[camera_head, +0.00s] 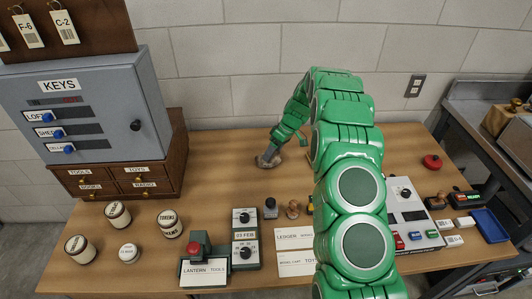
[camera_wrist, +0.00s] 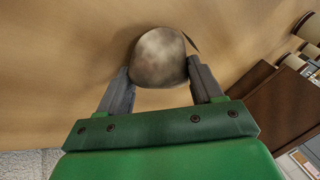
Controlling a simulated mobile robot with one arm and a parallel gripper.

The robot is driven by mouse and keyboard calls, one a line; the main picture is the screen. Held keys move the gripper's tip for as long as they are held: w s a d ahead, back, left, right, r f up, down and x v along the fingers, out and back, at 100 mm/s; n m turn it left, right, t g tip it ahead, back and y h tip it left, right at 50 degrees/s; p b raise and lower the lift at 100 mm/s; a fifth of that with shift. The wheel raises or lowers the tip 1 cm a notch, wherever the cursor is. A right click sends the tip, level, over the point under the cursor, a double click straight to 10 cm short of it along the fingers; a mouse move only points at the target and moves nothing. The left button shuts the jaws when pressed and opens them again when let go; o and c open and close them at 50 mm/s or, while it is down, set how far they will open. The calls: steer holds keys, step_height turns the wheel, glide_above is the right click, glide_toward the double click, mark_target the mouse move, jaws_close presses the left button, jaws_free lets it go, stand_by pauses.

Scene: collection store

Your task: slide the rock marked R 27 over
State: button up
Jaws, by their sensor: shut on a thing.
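A rounded, mottled grey-brown rock (camera_wrist: 158,56) sits between the two grey fingers of my gripper (camera_wrist: 160,82) in the wrist view. The fingers press on both its sides. In the head view, my gripper (camera_head: 268,158) is low at the back middle of the wooden table, and the rock is a small dark shape mostly hidden by it. No R 27 marking is readable on the side of the rock that shows. I cannot tell whether the rock touches the table.
Jars (camera_head: 118,215) and a grey key cabinet (camera_head: 85,105) on brown drawers (camera_head: 125,180) stand left. The table's back left of my gripper is clear.

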steer(key=shift+d+f, duration=0.2)
steer(key=shift+d, duration=0.95)
jaws_close()
steer(key=o, duration=1.8)
jaws_free()
steer(key=shift+r, duration=0.1)
steer(key=shift+c, duration=0.2)
steer(key=shift+r, duration=0.1)
steer(key=v, duration=0.7)
steer(key=shift+r, duration=0.3)
steer(key=shift+d, duration=0.1)
